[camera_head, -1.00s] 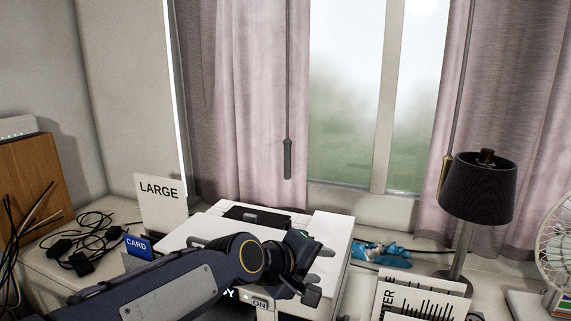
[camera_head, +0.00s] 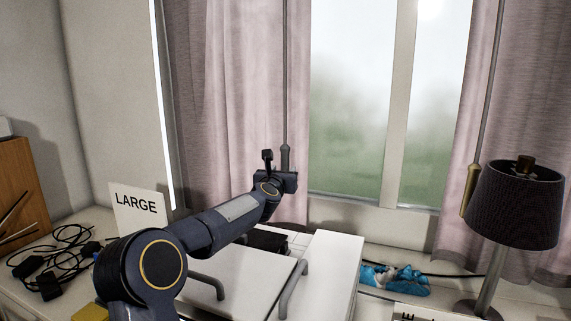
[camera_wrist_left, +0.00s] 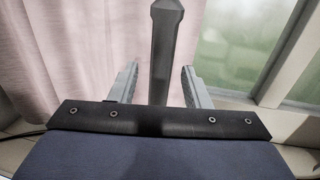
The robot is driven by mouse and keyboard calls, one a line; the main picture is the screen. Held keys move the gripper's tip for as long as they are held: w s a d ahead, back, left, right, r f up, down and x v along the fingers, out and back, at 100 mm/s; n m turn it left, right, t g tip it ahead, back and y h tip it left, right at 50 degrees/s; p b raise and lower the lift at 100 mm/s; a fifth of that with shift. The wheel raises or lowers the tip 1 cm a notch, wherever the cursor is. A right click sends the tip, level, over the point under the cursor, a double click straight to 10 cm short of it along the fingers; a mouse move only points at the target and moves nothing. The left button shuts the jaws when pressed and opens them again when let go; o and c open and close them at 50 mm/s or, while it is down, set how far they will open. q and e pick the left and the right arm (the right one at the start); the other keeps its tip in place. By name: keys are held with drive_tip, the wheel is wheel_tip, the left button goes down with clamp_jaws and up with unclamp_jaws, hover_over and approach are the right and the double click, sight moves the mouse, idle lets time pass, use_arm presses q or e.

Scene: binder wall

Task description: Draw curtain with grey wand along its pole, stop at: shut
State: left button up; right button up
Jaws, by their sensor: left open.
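The grey wand (camera_head: 286,120) hangs in front of the left pink curtain (camera_head: 235,95), near its inner edge, in the head view. My left gripper (camera_head: 281,168) is at the wand's lower end, seen from behind. In the left wrist view the wand's thick grey handle (camera_wrist_left: 163,45) stands between the two open fingers (camera_wrist_left: 160,85), with a gap on each side. The wand's bottom tip is hidden behind the gripper body. The right curtain (camera_head: 475,110) hangs at the right of the window (camera_head: 350,110), with bare glass between the two curtains. My right gripper is not in view.
A second, brass-ended wand (camera_head: 469,190) hangs at the right curtain. A dark lamp (camera_head: 515,205) stands in front of it. A blue cloth (camera_head: 395,279) and black cables (camera_head: 50,262) lie nearby.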

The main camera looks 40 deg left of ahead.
sight(284, 169)
use_arm(q)
drive_tip(key=shift+p+x, duration=0.7)
drive_tip(key=shift+x, duration=1)
drive_tip(key=shift+d, duration=0.1)
clamp_jaws()
